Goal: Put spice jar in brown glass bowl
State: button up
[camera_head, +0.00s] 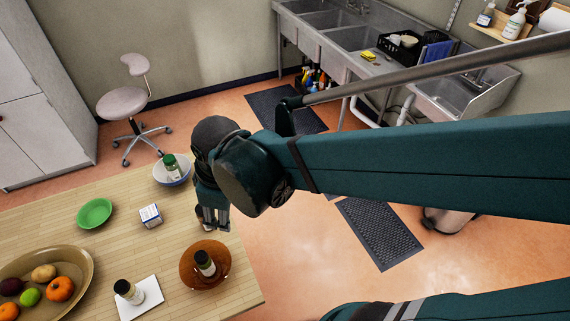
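A spice jar with a dark cap (204,262) stands in the round brown glass bowl (187,274) near the table's right end. A second, similar jar (128,291) stands on a white square mat (150,293) to the left of that bowl. A third jar with a green cap (171,166) is in a blue and white bowl (184,181) at the back edge. My gripper (215,228) points down above the table's right edge, just behind the brown glass bowl. Its fingers look apart, with nothing seen between them.
A green bowl (95,213), a small white and blue box (150,215) and a large brown oval bowl of fruit (84,278) stand on the wooden table (125,243). The table's middle has free room. A stool (122,103), a cabinet and sinks lie beyond it.

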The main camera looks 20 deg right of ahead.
jog(key=d+r+m+t, duration=0.1)
jog(key=d+r+m, duration=0.2)
jog(key=d, duration=0.3)
jog(key=d+r+m+t, duration=0.2)
jog(key=d+r+m, duration=0.1)
jog(key=d, duration=0.3)
jog(key=s+d+r+m+t+h, duration=0.1)
jog(key=d+r+m, duration=0.2)
jog(key=d+m, duration=0.2)
jog(key=shift+d+m+t, duration=0.3)
jog(key=shift+d+t, duration=0.1)
jog(key=shift+d, duration=0.1)
